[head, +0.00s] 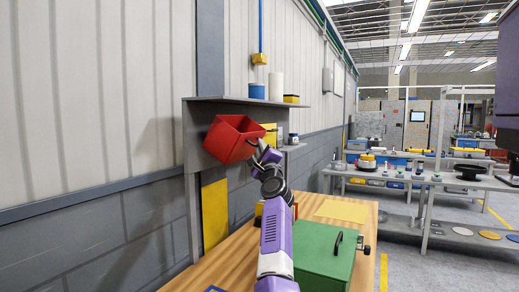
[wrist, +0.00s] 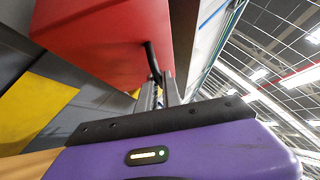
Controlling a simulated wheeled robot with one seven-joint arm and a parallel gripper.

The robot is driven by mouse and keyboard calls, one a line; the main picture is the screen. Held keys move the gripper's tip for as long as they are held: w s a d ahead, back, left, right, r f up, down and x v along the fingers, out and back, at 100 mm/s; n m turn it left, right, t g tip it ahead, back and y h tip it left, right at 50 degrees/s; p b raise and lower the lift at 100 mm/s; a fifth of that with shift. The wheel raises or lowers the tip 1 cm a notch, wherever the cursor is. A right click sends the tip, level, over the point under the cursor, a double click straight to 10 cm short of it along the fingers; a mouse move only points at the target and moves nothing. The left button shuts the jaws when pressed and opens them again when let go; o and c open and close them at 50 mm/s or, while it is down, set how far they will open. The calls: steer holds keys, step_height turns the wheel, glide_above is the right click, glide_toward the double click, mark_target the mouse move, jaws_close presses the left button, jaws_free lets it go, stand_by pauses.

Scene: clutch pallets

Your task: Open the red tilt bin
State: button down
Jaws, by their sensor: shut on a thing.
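The red tilt bin (head: 228,138) sits at the left end of the wall shelf unit, tilted forward with its open top partly showing. In the wrist view the red bin (wrist: 100,38) fills the upper left, and its dark handle (wrist: 151,58) runs down to my fingers. My gripper (head: 258,148) is at the bin's front right side; in the wrist view my gripper (wrist: 163,88) is shut on the handle. The bin's inside is mostly hidden.
A yellow bin (head: 270,134) stands right of the red one, under the top shelf (head: 225,100) that holds a blue tub, a white cylinder and a yellow box. A green box (head: 318,258) with a black handle is on the wooden bench (head: 228,262) below. A long rack stands at right.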

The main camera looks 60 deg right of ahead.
steer(key=shift+w+a+f, duration=0.1)
steer(key=shift+f, duration=0.15)
steer(key=c, duration=1.5)
jaws_free()
steer(key=shift+r, duration=0.1)
steer(key=shift+v, duration=3.9)
